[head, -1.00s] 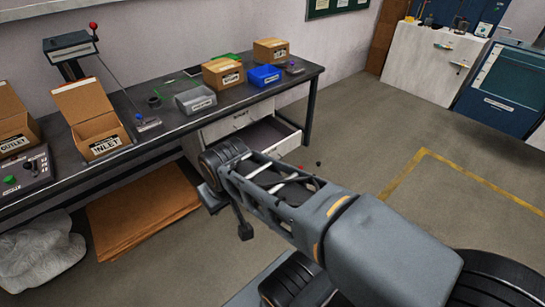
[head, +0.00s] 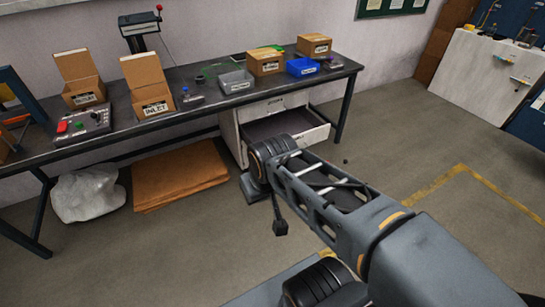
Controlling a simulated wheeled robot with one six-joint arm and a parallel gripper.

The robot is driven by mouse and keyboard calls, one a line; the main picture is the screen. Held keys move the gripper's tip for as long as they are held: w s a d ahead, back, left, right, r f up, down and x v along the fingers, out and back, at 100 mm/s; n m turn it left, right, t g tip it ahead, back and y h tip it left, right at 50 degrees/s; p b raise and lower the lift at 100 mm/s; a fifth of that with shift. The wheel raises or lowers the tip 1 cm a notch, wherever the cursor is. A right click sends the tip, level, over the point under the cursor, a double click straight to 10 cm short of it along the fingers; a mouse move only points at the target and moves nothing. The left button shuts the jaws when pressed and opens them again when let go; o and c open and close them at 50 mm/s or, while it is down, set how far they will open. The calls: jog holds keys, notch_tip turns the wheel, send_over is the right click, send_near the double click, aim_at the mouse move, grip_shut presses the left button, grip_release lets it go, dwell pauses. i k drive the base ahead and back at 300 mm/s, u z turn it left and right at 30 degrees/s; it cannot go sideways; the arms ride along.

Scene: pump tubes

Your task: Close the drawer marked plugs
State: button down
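A white drawer unit (head: 230,138) stands under the right part of the workbench. Its lower drawer (head: 312,138) is pulled out, with its dark, empty-looking inside showing. The upper drawer (head: 266,109) looks shut and has a small label too small to read. I cannot read which drawer is marked plugs. My gripper (head: 266,208) is at the end of my arm, in front of the drawer unit in the picture.
Flat cardboard (head: 178,175) and a white bag (head: 87,194) lie on the floor at left.

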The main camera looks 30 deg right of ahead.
aim_at(305, 128)
jog(key=z, duration=0.3)
jog(key=i, duration=1.1)
jog(key=u, duration=0.45)
